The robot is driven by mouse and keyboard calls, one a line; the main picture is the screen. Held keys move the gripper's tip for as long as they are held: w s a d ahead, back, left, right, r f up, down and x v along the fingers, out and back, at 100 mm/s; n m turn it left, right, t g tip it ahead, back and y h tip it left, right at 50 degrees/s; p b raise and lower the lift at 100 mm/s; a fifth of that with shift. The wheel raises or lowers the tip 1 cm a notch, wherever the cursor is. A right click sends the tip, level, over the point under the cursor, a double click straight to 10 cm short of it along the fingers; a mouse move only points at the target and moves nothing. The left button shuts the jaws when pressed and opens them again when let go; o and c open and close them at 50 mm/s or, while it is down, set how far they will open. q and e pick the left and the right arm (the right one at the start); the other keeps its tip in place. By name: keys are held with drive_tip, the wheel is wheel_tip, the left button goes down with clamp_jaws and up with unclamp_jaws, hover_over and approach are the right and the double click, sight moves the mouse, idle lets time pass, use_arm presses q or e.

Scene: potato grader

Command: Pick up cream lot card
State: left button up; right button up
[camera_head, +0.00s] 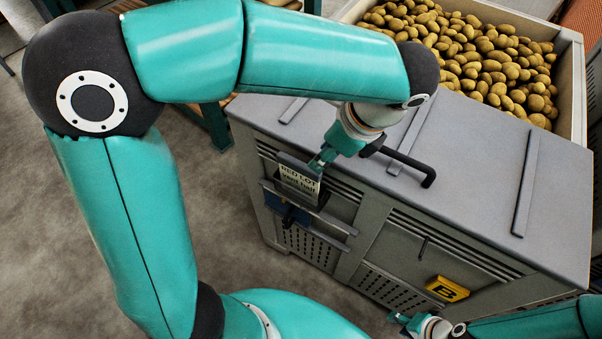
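The cream lot card (299,183) with dark print sits upright and tilted in a dark holder on the front of the grey lidded crate (470,170). The top line of its print seems to read "RED LOT". My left gripper (318,163) reaches down over the crate's front edge and is at the card's upper right corner. The fingers overlap the card in the picture, and I cannot tell whether they grip it. My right gripper (400,319) is low at the bottom right, in front of the crate and away from the card; its finger opening is too small to judge.
A black handle (410,165) sticks up from the lid close to my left wrist. A blue part (290,211) sits below the card. An open bin (571,75) of potatoes stands behind.

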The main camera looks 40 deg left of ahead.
sight(299, 174)
use_arm(q)
drive_tip(key=x, duration=0.8)
drive_tip(key=shift+w+a+f+b, duration=0.1)
drive_tip(key=shift+f+b, duration=0.1)
drive_tip(key=shift+b, duration=0.1)
drive_tip(key=shift+w+a+x, duration=0.1)
drive_tip(key=shift+x, duration=1.25)
drive_tip(key=shift+w+a+x, duration=0.15)
drive_tip(key=shift+x, duration=1.2)
drive_tip(key=shift+r, duration=0.15)
clamp_jaws()
